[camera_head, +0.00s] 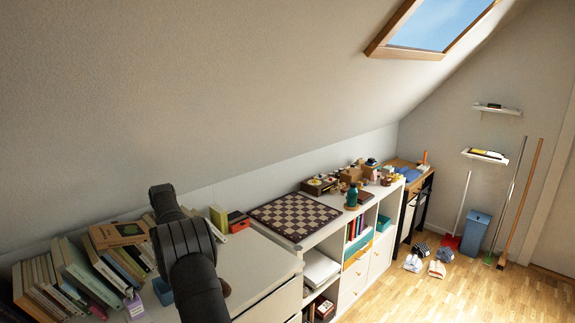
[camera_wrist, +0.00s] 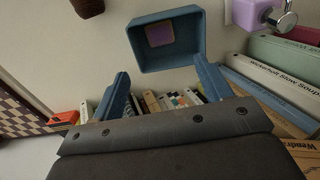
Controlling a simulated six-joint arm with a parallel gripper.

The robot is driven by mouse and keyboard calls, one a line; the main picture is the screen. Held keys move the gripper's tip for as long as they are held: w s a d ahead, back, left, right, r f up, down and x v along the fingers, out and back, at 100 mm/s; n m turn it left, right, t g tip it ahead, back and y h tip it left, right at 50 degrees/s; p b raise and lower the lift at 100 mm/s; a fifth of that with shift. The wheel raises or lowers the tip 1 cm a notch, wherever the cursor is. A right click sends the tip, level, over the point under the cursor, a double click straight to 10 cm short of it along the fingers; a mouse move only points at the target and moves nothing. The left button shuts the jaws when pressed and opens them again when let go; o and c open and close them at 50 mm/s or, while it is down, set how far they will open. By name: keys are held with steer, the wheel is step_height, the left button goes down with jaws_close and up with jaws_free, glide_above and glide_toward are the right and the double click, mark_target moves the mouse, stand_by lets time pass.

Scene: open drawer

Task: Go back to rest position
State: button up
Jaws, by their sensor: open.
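My gripper (camera_wrist: 160,66) is open in the wrist view, its two blue fingers spread apart with nothing held between them. A small open blue box (camera_wrist: 198,38) with a purple square piece (camera_wrist: 160,34) inside lies just beyond the fingertips, apart from them as far as I can tell. In the head view my dark arm reaches over the white cabinet top (camera_head: 257,262) at the lower left and hides the gripper. The blue box (camera_head: 163,292) shows partly beside the arm there.
Books (camera_head: 75,275) line the cabinet's left side, near a purple padlock (camera_head: 136,306), also seen in the wrist view (camera_wrist: 252,12). A chessboard (camera_head: 294,215) lies on the white shelf unit (camera_head: 335,228) to the right. Space above the furniture looks clear under the sloped ceiling.

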step_height(320, 180, up, 9)
step_height(320, 180, down, 17)
step_height(320, 180, up, 5)
steer(key=s+d+r+m, duration=0.25)
steer(key=d+m, duration=0.25)
steer(key=d, duration=1.1)
steer(key=s+d+r+m, duration=0.1)
steer(key=s+d+m, duration=0.3)
steer(key=d, duration=1.2)
steer(key=s+d+f, duration=0.2)
steer(key=s+f, duration=0.3)
steer(key=f, duration=0.2)
steer(key=s+d+f, duration=0.3)
steer(key=s+f, duration=0.2)
steer(key=f, duration=0.3)
steer(key=shift+s+d+f, duration=0.3)
steer(key=shift+s, duration=0.05)
